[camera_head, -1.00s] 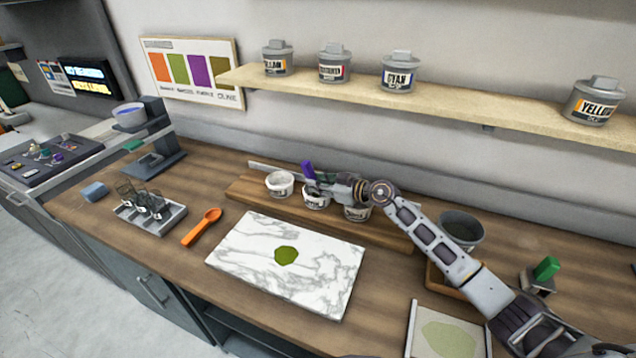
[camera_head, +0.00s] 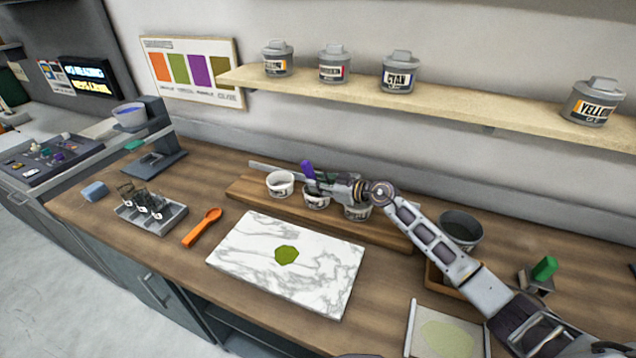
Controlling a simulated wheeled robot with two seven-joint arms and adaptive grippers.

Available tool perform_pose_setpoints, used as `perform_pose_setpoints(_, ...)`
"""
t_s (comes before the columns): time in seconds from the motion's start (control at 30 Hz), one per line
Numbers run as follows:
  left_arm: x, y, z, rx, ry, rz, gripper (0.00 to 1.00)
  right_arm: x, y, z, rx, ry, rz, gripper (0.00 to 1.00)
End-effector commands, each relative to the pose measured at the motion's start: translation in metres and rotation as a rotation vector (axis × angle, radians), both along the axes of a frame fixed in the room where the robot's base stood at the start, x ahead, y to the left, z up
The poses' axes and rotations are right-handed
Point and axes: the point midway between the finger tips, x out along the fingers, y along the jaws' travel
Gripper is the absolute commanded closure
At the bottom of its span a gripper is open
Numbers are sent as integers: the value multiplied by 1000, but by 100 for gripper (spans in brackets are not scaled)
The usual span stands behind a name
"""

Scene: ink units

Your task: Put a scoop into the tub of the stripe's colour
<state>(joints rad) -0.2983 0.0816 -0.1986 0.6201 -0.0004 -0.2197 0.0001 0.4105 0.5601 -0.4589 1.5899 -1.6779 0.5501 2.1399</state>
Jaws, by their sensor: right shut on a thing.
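My right gripper (camera_head: 318,183) is over the middle of three small white tubs and is shut on a purple-handled tool (camera_head: 307,170). The tool's lower end is hidden, so I cannot tell whether it is inside the tub. The left tub (camera_head: 280,185) is open with a pale inside. The middle tub (camera_head: 316,202) is partly covered by the gripper, and the right tub (camera_head: 357,213) is partly behind the arm. The tubs stand on a wooden board (camera_head: 245,188). A dark green patch (camera_head: 287,255) lies on the marble slab (camera_head: 247,242). My left gripper is out of view.
An orange spoon (camera_head: 203,228) lies left of the slab. A dark bowl (camera_head: 462,228) and a green-handled tool (camera_head: 544,268) are at right.

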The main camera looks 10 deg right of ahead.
Motion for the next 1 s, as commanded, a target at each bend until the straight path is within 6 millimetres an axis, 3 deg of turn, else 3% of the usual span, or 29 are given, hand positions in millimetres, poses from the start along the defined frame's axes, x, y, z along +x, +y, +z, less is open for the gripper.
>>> perform_pose_setpoints(0.4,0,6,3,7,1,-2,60,0,0,-2,-1,3,0,100)
perform_pose_setpoints(1.0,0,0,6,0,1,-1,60,-1,0,-2,-2,4,0,100)
